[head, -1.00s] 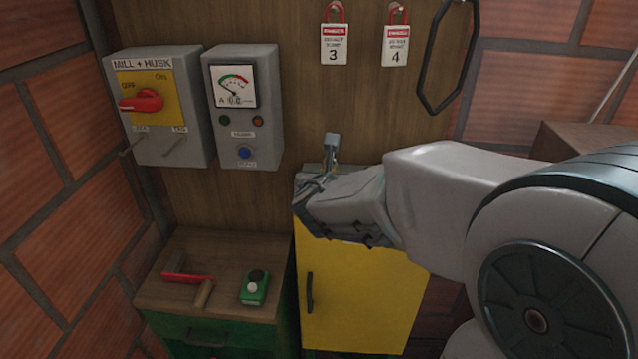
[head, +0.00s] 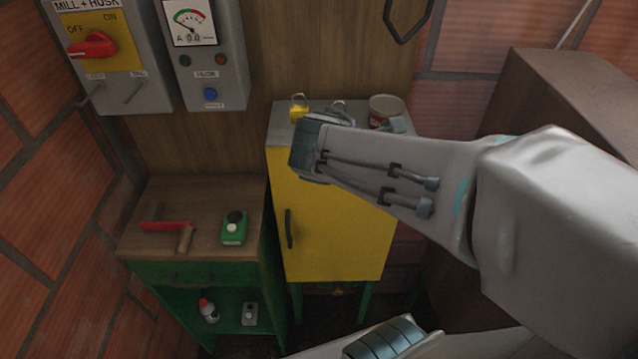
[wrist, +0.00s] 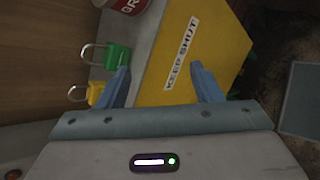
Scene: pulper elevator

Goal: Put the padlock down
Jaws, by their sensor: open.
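A yellow padlock (head: 298,114) sits on the grey top of the yellow cabinet (head: 335,225), near its back left; it also shows in the wrist view (wrist: 95,93). A green padlock (wrist: 118,56) stands beside it on the cabinet top, close to my left finger. My wrist hides part of the cabinet top in the head view.
A can (head: 386,108) stands on the cabinet top right of the padlocks. A lower bench (head: 190,190) at left holds a red-handled tool (head: 165,227) and a green device (head: 234,228). Switch boxes (head: 200,65) hang above. A brown box (head: 540,85) is at right.

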